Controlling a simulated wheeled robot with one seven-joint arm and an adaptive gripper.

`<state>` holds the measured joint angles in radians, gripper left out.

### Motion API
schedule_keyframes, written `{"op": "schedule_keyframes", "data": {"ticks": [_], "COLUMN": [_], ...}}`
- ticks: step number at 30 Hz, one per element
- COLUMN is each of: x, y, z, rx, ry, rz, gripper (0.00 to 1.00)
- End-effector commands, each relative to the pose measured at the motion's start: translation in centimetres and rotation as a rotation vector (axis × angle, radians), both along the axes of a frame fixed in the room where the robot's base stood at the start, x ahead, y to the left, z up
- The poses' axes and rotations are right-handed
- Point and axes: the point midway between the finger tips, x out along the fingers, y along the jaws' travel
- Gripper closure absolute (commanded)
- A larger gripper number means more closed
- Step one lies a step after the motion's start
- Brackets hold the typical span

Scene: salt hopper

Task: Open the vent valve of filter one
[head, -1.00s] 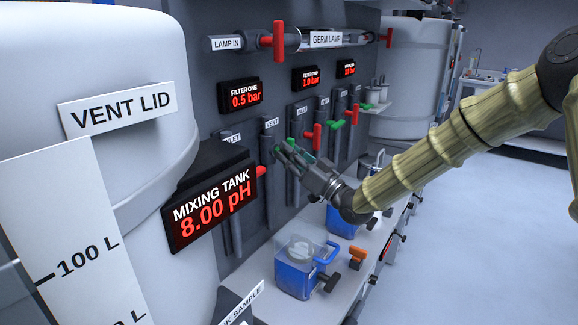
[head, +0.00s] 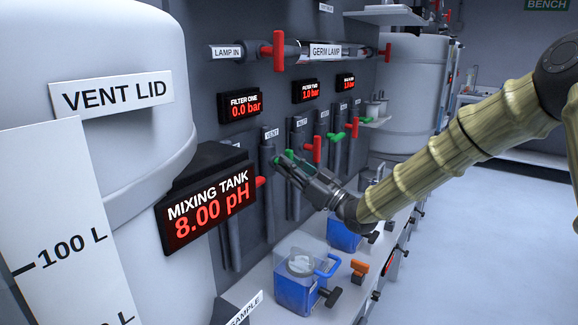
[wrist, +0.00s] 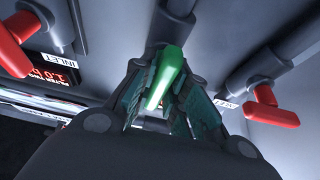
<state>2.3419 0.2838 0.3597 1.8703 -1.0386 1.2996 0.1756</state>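The green handle (wrist: 165,72) sits between my gripper's two fingers in the wrist view. My gripper (wrist: 163,92) appears closed on it, with a finger along each side. In the head view, my gripper (head: 285,163) reaches to the pipe under the VENT label (head: 271,132), below the filter one display (head: 242,106). That display reads 0.0 bar. The handle's green (head: 289,155) shows only in part there, as the fingers hide much of it.
A red handle (wrist: 15,25) by the INLET label and another red handle (wrist: 270,108) flank my gripper. The mixing tank display (head: 207,205) stands at the near left. A blue container (head: 297,290) is on the counter below. The floor at right is clear.

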Motion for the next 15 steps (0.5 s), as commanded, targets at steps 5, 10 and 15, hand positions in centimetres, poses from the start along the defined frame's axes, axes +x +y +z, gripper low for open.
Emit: {"op": "schedule_keyframes", "data": {"ticks": [5,10,15], "x": [-0.02,0.0,-0.24], "y": [0.02,0.02,-0.43], "z": [-0.1,0.03,-0.16], "rx": [0.001,0.001,0.002], "ry": [0.001,0.0,0.001], "rz": [0.0,0.0,-0.001], "gripper": [0.64,0.64,0.64]}}
